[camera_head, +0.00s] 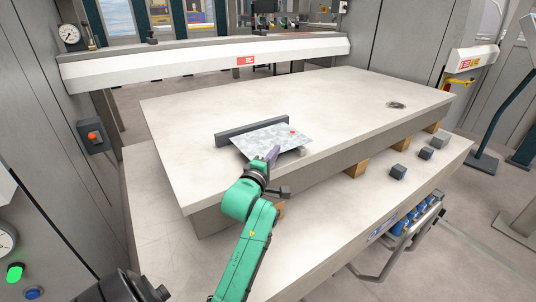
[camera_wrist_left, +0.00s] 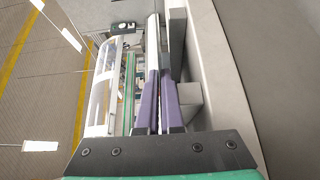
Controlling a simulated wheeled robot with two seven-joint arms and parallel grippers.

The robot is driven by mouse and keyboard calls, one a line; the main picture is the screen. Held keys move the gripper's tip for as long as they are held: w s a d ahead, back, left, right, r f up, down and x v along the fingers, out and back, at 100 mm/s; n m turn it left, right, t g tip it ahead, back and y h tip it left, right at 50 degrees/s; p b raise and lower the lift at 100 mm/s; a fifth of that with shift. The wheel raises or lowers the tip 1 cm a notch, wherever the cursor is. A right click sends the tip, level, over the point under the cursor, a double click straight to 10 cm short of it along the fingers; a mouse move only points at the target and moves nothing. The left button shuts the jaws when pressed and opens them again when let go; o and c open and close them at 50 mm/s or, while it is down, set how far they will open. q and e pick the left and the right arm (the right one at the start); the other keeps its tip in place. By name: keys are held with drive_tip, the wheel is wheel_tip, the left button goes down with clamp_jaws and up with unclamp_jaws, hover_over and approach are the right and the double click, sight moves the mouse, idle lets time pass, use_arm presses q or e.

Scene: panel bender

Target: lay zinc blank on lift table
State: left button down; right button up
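The zinc blank (camera_head: 262,141) is a thin, mottled grey sheet with a red spot near its right corner. It is at the near edge of the pale, thick tabletop (camera_head: 330,100), in front of a dark grey bar (camera_head: 232,133). My left gripper (camera_head: 273,155), with purple fingers, is shut on the near edge of the blank. In the left wrist view the two fingers (camera_wrist_left: 160,105) are close together, with the sheet edge-on between them. I cannot tell whether the blank touches the tabletop. My right gripper is not in view.
A small grey block (camera_head: 302,152) sits at the blank's right corner. Wooden blocks (camera_head: 357,168) stand beneath the tabletop. Dark cubes (camera_head: 398,172) stand on the lower ledge at the right. A white machine beam (camera_head: 200,60) runs along the back. The tabletop's right part is mostly clear.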

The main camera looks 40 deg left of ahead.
use_arm(q)
drive_tip(key=shift+d+f, duration=0.2)
drive_tip(key=shift+w+f, duration=0.1)
drive_tip(key=shift+w, duration=0.05)
drive_tip(key=shift+f, duration=0.1)
